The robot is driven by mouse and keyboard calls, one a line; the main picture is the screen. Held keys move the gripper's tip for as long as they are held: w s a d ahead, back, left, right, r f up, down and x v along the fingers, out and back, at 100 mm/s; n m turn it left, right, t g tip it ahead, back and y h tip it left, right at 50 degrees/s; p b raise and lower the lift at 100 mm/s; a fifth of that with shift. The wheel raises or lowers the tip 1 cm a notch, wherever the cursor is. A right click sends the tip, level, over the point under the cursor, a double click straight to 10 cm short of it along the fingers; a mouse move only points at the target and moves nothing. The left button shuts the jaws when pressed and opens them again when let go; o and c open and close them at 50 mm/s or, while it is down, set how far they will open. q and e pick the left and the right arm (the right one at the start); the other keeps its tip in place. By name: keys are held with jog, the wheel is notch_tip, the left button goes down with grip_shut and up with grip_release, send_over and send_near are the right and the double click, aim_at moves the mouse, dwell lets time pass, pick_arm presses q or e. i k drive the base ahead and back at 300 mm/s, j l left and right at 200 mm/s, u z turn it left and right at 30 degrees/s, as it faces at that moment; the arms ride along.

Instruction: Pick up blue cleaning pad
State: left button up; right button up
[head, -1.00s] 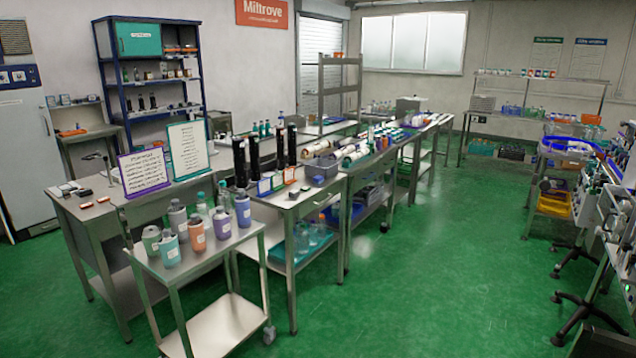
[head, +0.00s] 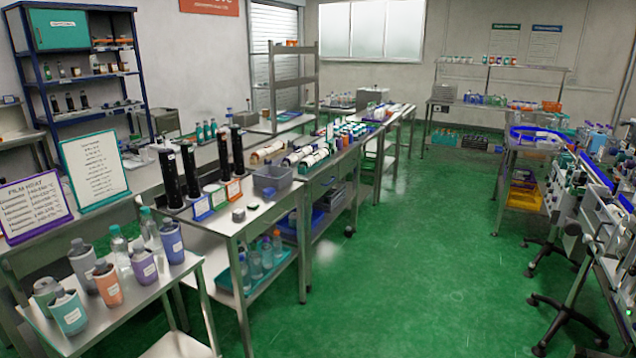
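I cannot make out a blue cleaning pad for sure. Two small, dark greyish blocks lie on the front end of the middle steel table (head: 262,217): a near block (head: 239,215) and a far block (head: 252,206). They are too small to tell whether either is a pad. Neither of my grippers shows in the head view.
A steel cart (head: 120,312) with several sleeved bottles stands at the lower left. Black cylinders (head: 190,172), label cards and a grey bin (head: 272,176) stand on the middle table. Machines line the right. The green floor (head: 420,250) between is open.

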aim_at(269, 192)
jog(key=i+u, duration=0.1)
jog(key=i, duration=0.35)
jog(key=i+l+u, duration=0.15)
jog(key=i, duration=0.3)
jog(key=i+l+u, duration=0.1)
jog(key=i, duration=0.35)
jog(key=i+l+u, duration=0.1)
jog(key=i, duration=0.35)
jog(key=l, duration=0.1)
